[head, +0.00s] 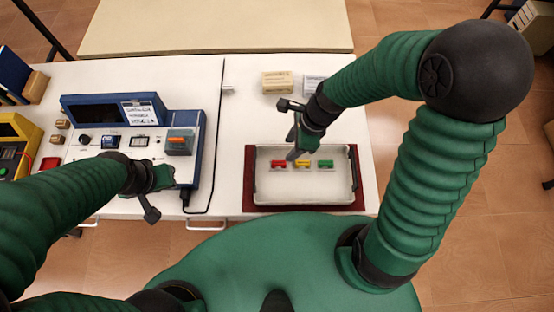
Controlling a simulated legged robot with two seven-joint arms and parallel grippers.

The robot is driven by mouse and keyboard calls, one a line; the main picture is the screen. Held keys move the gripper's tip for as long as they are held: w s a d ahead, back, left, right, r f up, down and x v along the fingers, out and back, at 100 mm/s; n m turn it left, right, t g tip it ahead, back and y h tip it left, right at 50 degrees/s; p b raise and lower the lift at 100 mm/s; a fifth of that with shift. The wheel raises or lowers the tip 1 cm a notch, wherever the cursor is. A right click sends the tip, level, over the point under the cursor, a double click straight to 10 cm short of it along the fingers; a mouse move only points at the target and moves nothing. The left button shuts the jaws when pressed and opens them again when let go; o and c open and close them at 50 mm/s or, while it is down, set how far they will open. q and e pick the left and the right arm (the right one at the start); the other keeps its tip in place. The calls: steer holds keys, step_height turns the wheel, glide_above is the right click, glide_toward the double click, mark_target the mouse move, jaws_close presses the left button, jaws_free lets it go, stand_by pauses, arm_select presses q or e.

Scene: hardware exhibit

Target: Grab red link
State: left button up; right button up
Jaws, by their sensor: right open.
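The red link (278,165) lies at the left of a short row in a white tray (305,197). A yellow link (302,163) and a green link (326,164) lie to its right, apart from it. My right gripper (294,154) is open and empty, pointing down over the tray just right of the red link. Its height above the tray is hard to judge. My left gripper (164,179) is over the front of the blue and white instrument; its finger state is unclear.
The blue-framed instrument (130,110) stands left of the tray, with a black cable on its right. The tray sits on a dark red mat (250,180). A yellowish box (277,82) and a white one stand behind. A yellow device (18,140) is at far left.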

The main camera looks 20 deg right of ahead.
glide_above(279, 162)
steer(key=d, duration=0.2)
step_height(279, 162, down, 6)
steer(key=shift+a+f+b, duration=0.1)
steer(key=shift+f+b, duration=0.05)
steer(key=shift+b, duration=0.2)
steer(key=x, duration=0.4)
steer(key=shift+s+a, duration=0.1)
steer(key=shift+s, duration=0.25)
steer(key=shift+w+f, duration=0.2)
steer(key=shift+f, duration=0.1)
jaws_close()
